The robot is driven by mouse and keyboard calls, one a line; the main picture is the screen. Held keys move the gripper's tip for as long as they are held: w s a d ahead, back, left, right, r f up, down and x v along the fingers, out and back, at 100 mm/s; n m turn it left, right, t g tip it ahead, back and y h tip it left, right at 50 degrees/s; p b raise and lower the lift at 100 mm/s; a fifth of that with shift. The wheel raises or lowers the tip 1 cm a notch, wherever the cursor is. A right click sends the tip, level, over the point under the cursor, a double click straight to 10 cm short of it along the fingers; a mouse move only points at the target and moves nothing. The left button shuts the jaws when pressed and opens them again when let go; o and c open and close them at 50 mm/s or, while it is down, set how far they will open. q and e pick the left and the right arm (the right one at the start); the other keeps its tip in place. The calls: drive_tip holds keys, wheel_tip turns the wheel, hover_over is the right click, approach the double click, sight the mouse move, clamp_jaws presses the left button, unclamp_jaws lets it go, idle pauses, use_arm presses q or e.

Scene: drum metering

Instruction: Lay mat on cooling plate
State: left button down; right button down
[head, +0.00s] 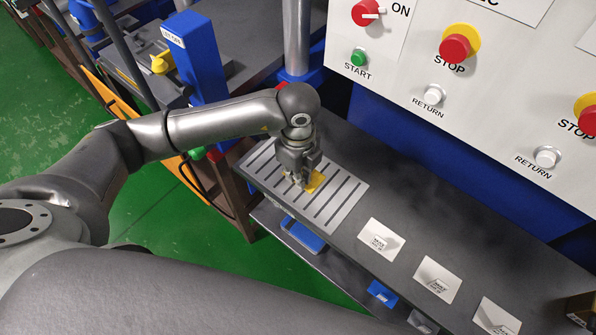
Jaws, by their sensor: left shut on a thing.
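The cooling plate (343,205) is a light grey slotted plate at the left end of the dark grey bench. My left gripper (302,184) points down over the middle of the plate. It is shut on a small yellow piece, which I take to be the mat (316,181). The mat shows beside the fingers, low over the plate or touching it; I cannot tell which. The fingers hide part of it. My right gripper is not in view.
Several white cards (381,240) lie along the bench to the right. A control panel (400,60) with START, STOP and RETURN buttons stands behind. A blue post (199,58) stands at upper left. A lower shelf holds blue items (382,293). The green floor (150,215) is clear at left.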

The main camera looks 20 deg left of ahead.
use_arm(q)
drive_tip(key=shift+f, duration=0.15)
drive_tip(key=c, duration=1.6)
unclamp_jaws()
drive_tip(key=shift+r, duration=0.3)
wheel_tip(320, 180, up, 12)
drive_tip(key=shift+f+b, duration=0.1)
drive_tip(key=shift+b, duration=0.75)
